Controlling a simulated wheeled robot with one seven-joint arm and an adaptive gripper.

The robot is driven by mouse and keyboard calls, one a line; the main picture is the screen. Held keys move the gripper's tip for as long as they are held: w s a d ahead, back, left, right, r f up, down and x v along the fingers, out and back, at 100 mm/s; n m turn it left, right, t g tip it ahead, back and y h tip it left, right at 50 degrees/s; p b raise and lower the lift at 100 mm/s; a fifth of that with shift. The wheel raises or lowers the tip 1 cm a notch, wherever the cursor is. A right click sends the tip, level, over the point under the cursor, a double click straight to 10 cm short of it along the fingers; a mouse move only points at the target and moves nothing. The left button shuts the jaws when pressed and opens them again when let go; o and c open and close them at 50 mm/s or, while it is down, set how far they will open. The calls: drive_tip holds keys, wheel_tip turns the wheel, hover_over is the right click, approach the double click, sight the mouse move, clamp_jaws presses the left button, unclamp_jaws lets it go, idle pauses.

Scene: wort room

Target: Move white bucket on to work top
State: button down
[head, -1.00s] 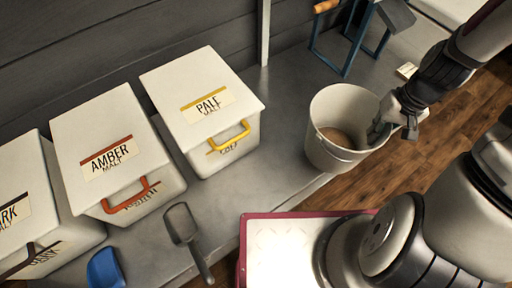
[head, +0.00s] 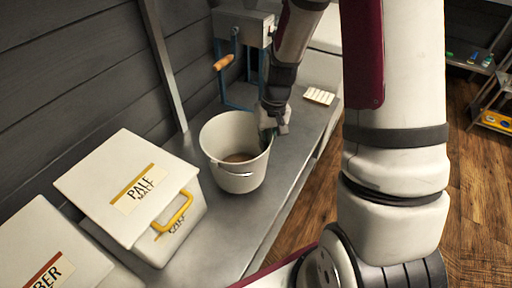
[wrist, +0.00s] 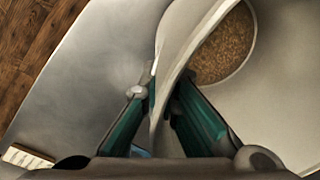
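The white bucket (head: 224,178) is upright over the grey work top (head: 212,217), with brown grain-like contents inside. I cannot tell whether its base touches the surface. My gripper (head: 270,131) is at the bucket's right rim, pointing down. In the wrist view, the green fingers of my gripper (wrist: 165,105) straddle the wall of the bucket (wrist: 275,95), one outside and one inside, and appear shut on it. The exact contact at the fingertips is partly hidden.
The pale malt bin (head: 105,200) stands left of the bucket, with the amber malt bin (head: 35,240) beyond it. A mill with blue legs (head: 222,70) stands behind. A pale slatted block (head: 319,96) lies at the right. Wooden floor (head: 470,200) lies beyond the edge.

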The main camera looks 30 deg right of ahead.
sight(257, 146)
drive_tip(key=shift+w+a+f+b, duration=0.25)
drive_tip(key=shift+w+f, duration=0.3)
drive_tip(key=shift+f, duration=0.1)
drive_tip(key=shift+w+a+f+b, duration=0.2)
drive_tip(key=shift+w+f, duration=0.35)
drive_tip(key=shift+f, duration=0.05)
drive_tip(key=shift+w+a+f+b, duration=0.25)
drive_tip(key=shift+w+f, duration=0.3)
drive_tip(key=shift+f, duration=0.1)
drive_tip(key=shift+f, duration=0.2)
drive_tip(key=c, duration=1.8)
unclamp_jaws()
drive_tip(key=r+p, duration=0.1)
drive_tip(key=r, duration=0.7)
drive_tip(key=d+r+p, duration=0.1)
drive_tip(key=r, duration=0.3)
drive_tip(key=shift+s+d+r+p, duration=0.1)
drive_tip(key=shift+s+r+p, duration=0.05)
drive_tip(key=shift+r+p, duration=0.2)
